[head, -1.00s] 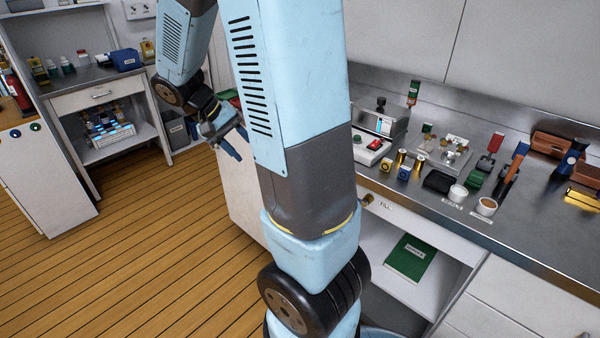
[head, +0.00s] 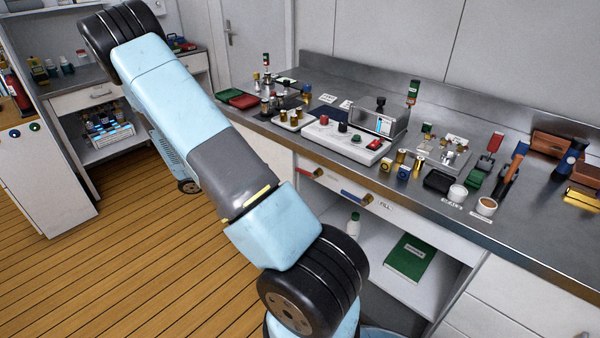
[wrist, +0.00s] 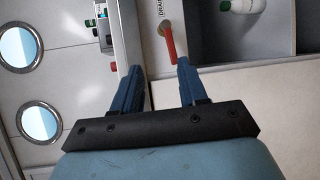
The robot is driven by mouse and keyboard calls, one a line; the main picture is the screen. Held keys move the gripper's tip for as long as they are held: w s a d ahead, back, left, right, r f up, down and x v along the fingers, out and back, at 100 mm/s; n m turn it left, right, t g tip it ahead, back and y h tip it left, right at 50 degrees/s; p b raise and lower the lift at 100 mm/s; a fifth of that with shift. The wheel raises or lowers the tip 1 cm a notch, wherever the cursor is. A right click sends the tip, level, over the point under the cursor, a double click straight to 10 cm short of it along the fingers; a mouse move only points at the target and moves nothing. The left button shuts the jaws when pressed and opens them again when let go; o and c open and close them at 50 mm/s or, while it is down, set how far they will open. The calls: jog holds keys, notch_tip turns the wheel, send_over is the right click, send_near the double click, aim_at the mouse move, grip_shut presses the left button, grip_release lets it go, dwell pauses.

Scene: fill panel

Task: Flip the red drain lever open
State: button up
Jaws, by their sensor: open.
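The red drain lever (head: 304,170) is on the white front panel under the steel counter, with a brass fitting at its right end. It lies roughly along the panel, pointing left in the head view. In the wrist view the red lever (wrist: 169,44) lies ahead of my gripper (wrist: 159,68), close to the right fingertip, with its brass mount and a partly readable label beyond. My blue fingers are apart with nothing held between them. I cannot tell whether the right finger touches the lever. My gripper is hidden in the head view.
A blue lever (head: 356,198) sits right of the red one, near the FILL label (head: 386,206). A control box (head: 345,140) stands on the counter above. An open shelf below holds a white bottle (head: 353,224) and a green book (head: 411,258).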

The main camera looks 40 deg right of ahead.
aim_at(299, 171)
notch_tip(299, 171, down, 6)
jog(key=w+d+n+t+h, duration=0.1)
jog(key=d+h, duration=0.1)
jog(key=h, duration=0.1)
jog(key=x, duration=1.3)
jog(key=shift+w+d+r, duration=0.1)
jog(key=shift+w+d, duration=0.1)
jog(key=shift+d, duration=0.25)
grip_shut()
